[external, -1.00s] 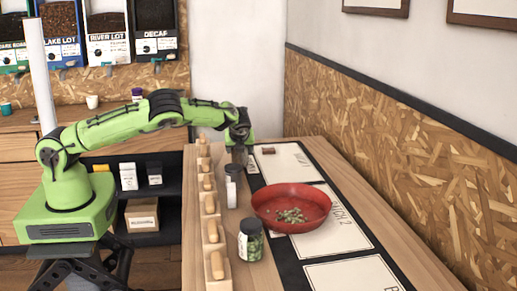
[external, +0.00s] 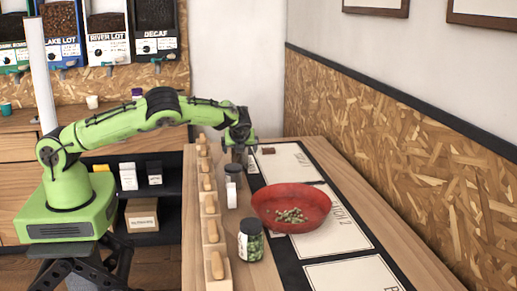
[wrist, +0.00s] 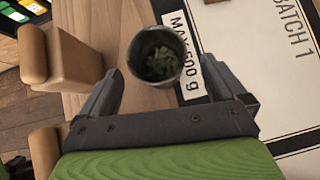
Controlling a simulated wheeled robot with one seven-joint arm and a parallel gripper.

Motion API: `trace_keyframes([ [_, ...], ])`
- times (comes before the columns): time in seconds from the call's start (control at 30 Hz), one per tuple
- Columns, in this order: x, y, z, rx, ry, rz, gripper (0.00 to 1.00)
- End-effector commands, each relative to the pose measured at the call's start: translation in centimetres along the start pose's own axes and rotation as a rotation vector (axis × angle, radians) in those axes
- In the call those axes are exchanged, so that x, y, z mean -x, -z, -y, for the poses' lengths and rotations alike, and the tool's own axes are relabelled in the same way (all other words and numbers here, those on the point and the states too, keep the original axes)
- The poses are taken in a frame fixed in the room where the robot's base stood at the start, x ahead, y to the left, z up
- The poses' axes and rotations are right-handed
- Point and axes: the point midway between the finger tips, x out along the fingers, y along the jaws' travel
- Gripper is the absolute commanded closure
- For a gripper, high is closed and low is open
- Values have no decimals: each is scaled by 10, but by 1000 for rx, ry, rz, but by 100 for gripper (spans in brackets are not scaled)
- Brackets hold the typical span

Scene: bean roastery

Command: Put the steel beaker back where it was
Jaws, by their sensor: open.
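The steel beaker (wrist: 157,66) is a small grey cup holding green beans, seen from above in the wrist view. It stands beside the "MAX 500 g" label, partly over bare wood. My gripper (wrist: 167,88) is open, with one finger on each side of the beaker and visible space between them. In the external view my gripper (external: 239,146) is low over the far end of the table, and the beaker (external: 240,157) shows just beneath it, small and partly hidden. Its base contact is hard to see.
A red bowl (external: 291,196) with green beans sits on the dark mat, near cards including Batch 1 (wrist: 280,70). A dark-lidded jar (external: 233,172), white bottle (external: 231,194) and bean jar (external: 251,241) stand left of it. Wooden-handled pieces (external: 217,265) line the left edge.

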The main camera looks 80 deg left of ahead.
Motion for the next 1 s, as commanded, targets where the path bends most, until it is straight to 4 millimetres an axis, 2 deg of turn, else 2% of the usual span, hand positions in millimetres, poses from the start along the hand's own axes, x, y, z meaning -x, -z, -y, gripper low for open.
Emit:
trace_keyframes([
  [0.03, 18, -1, 2, 0, 6, 1, 2],
  [0.1, 38, -1, 1, 0, 5, 0, 2],
  [0.3, 82, -1, 0, 0, 2, 1, 2],
  [0.43, 94, -1, 0, 1, 0, 1, 2],
  [0.7, 97, -3, -3, 26, -1, -13, 2],
  [0.77, 102, -8, -11, 98, -5, -53, 2],
  [0.87, 120, -18, -38, 325, -21, -187, 2],
  [1.0, 165, -22, -86, 696, -71, -424, 2],
])
